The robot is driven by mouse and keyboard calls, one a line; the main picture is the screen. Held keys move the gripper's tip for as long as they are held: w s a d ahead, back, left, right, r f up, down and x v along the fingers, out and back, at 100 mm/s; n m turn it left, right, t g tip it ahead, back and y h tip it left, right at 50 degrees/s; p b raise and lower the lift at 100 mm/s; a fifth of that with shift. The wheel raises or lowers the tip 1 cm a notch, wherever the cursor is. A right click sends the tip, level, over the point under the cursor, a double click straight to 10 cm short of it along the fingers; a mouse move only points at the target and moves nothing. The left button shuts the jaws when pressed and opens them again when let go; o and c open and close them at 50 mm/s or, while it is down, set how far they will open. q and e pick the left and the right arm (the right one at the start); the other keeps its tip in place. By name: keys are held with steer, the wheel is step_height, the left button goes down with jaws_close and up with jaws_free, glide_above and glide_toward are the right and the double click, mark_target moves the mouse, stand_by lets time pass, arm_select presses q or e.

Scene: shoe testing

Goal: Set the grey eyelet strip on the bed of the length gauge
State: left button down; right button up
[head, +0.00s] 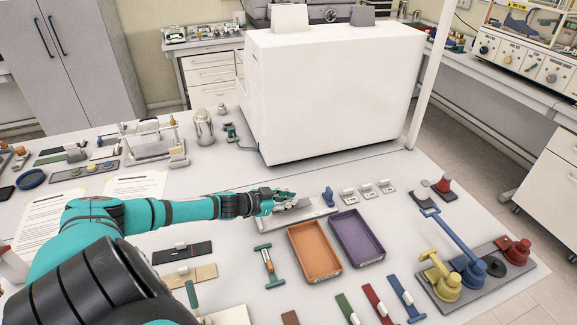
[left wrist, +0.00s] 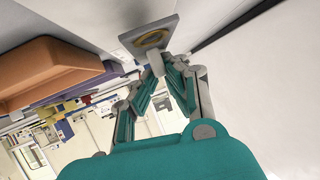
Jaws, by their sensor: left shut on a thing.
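My left gripper (head: 284,198) reaches in from the left above the length gauge (head: 315,212), a pale grey plate with a blue upright piece at its right end. It is shut on the grey eyelet strip, which shows as a small grey piece (head: 299,204) at the fingertips. In the left wrist view the fingers (left wrist: 160,72) close on a pale block (left wrist: 154,64) beside a grey plate with a yellowish ring (left wrist: 150,40). Whether the strip touches the gauge's bed cannot be told. The gripper hides the gauge's left part. My right gripper is not in view.
An orange tray (head: 314,273) and a purple tray (head: 356,262) lie just in front of the gauge. A large white cabinet (head: 330,90) stands behind it. A teal-handled tool (head: 268,265) lies left of the orange tray. White tabbed pieces (head: 367,191) lie to the right.

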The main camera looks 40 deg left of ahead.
arm_select(q)
steer(key=shift+f+b, duration=0.75)
steer(key=shift+f, duration=0.3)
steer(key=c, duration=1.4)
jaws_free()
steer(key=shift+o, duration=0.2)
steer(key=shift+s, duration=0.1)
steer(key=v, duration=1)
steer(key=shift+s, duration=0.35)
steer(key=shift+s+a+r, duration=0.2)
steer(key=shift+s+r, duration=0.2)
steer(key=shift+s, duration=0.05)
